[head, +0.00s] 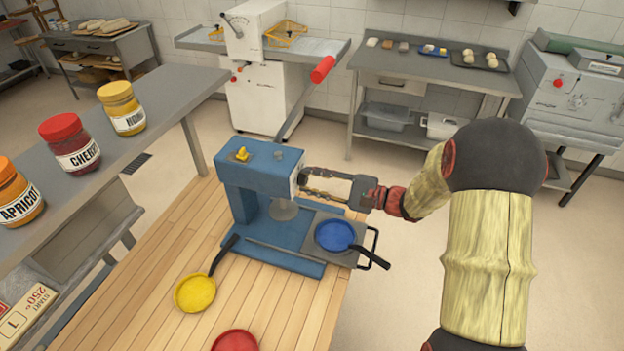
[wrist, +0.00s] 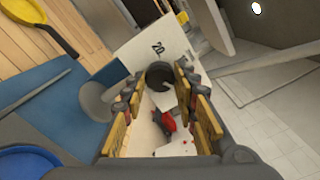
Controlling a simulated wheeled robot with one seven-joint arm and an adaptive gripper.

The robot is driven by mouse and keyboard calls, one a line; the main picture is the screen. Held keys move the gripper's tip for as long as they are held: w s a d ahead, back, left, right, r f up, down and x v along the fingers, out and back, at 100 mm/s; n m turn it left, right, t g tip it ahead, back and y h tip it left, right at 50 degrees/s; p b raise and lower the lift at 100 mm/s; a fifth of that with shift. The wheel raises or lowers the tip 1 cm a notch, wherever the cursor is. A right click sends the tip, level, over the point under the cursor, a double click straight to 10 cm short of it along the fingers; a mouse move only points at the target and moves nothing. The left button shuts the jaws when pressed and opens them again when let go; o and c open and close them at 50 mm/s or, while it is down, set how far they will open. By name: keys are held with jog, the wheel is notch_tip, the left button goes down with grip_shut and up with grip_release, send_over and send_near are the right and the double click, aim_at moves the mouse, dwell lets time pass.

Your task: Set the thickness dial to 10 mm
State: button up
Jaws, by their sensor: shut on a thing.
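The blue machine (head: 262,190) stands on the wooden worktop, with a white dial plate (head: 296,177) on its right side. My gripper (head: 304,181) reaches in from the right, with its fingertips at this plate. In the wrist view the plate (wrist: 140,55) shows the number 20 near its top, and the dark round dial knob (wrist: 160,76) sits between my fingertips (wrist: 158,84). My gripper is shut on the knob. A red part shows below the knob between the fingers. The fingers hide much of the scale, so I cannot read the setting.
A blue pan (head: 335,235) lies on the grey plate (head: 312,222) at the machine's right. A yellow pan (head: 194,294) and a red pan (head: 235,341) are on the worktop in front. Labelled jars (head: 70,143) stand on the left shelf. Open floor lies to the right.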

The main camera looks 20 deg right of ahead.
dwell(0.3)
jog(key=o, duration=1.1)
jog(key=shift+o, duration=0.3)
jog(key=shift+d, duration=0.1)
jog(key=v, duration=1.2)
jog(key=shift+w+f, duration=0.1)
